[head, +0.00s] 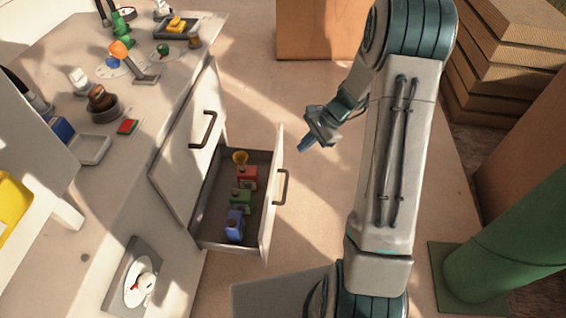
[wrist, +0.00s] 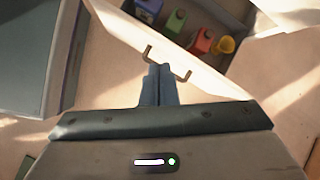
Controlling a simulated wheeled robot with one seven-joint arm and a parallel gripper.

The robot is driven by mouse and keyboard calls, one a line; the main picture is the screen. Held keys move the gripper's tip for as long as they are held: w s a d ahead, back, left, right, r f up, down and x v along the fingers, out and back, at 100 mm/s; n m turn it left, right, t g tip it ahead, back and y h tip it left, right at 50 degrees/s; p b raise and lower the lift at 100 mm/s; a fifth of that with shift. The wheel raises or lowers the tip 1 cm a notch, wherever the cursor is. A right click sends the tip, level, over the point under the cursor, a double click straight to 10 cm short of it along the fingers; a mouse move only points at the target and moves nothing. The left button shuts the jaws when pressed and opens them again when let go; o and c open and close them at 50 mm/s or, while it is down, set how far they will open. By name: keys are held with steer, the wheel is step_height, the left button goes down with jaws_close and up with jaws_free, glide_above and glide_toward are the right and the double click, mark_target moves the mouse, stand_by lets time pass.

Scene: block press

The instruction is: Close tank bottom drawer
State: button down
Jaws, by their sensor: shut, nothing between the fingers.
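The bottom drawer (head: 272,209) is pulled well out of the white cabinet in the head view, with a dark handle (head: 282,187) on its front. My gripper (head: 303,147) is shut and empty, to the right of the drawer front in the head view. In the wrist view the closed fingers (wrist: 158,72) point at the handle (wrist: 183,75) and overlap it; I cannot tell whether they touch.
The drawer above (head: 188,150) is shut, with its own handle (head: 204,130). The cabinet top (head: 60,50) carries several small toys and trays. A green post (head: 510,240) stands at the right.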

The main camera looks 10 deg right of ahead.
steer(key=w+d+f+m+t+y, duration=0.1)
steer(key=w+d+f+m, duration=0.25)
steer(key=f, duration=0.35)
steer(key=w+d+f+m+t+y, duration=0.1)
steer(key=w+d+f+m, duration=0.1)
steer(key=f+m, duration=0.3)
steer(key=shift+n, duration=0.45)
steer(key=b+x, duration=0.1)
steer(key=x, duration=0.3)
steer(key=b+x, duration=0.1)
steer(key=x, duration=0.3)
steer(key=b+x, duration=0.1)
steer(key=x, duration=0.3)
steer(key=shift+w+a, duration=0.25)
steer(key=shift+a, duration=0.25)
steer(key=shift+w+a+r, duration=0.15)
steer(key=shift+w+a, duration=0.05)
steer(key=shift+a, duration=0.4)
